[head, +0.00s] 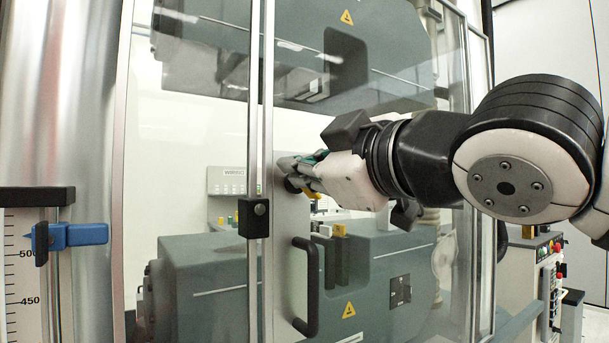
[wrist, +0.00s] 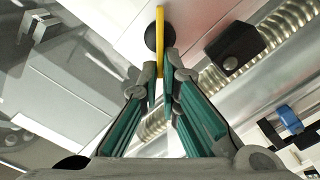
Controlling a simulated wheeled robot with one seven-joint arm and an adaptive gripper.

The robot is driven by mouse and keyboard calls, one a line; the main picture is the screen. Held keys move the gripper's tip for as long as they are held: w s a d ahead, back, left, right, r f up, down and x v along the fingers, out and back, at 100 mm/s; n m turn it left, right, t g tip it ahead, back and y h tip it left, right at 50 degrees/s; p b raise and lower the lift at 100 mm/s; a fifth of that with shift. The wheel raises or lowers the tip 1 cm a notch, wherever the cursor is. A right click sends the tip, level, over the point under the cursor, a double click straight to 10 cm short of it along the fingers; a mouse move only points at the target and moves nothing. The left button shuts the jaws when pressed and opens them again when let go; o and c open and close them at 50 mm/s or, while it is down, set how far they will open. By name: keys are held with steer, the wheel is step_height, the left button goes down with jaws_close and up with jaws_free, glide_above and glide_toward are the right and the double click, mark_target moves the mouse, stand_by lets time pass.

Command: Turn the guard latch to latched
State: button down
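The guard latch is a thin yellow lever (wrist: 160,30) on a round black knob (wrist: 151,40), set on the pale guard door frame in the wrist view. My gripper (wrist: 160,76) has its two green-padded fingers drawn close together on either side of the lever's lower end. They look shut on it, with little or no gap showing. In the head view my gripper (head: 297,176) reaches from the right to the door frame. A bit of yellow (head: 313,195) shows just under the fingers; the rest of the latch is hidden there.
The clear guard door has a black handle (head: 311,287) below my gripper and a black block (head: 254,217) on its edge rail. The grey testing machine (head: 215,290) stands behind it. A scale with a blue slider (head: 80,235) is at left, a control panel (head: 549,290) at right.

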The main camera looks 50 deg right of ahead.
steer(key=n, duration=0.1)
steer(key=n+b, duration=0.1)
steer(key=n, duration=0.1)
steer(key=f+n, duration=0.1)
steer(key=shift+w+a+n+b, duration=0.1)
steer(key=shift+a+n+b, duration=0.2)
steer(key=n, duration=0.2)
steer(key=f+n+b, duration=0.1)
steer(key=n, duration=0.1)
steer(key=shift+a+n, duration=0.1)
steer(key=shift+n, duration=0.2)
steer(key=c, duration=1.8)
jaws_free()
steer(key=v, duration=1.2)
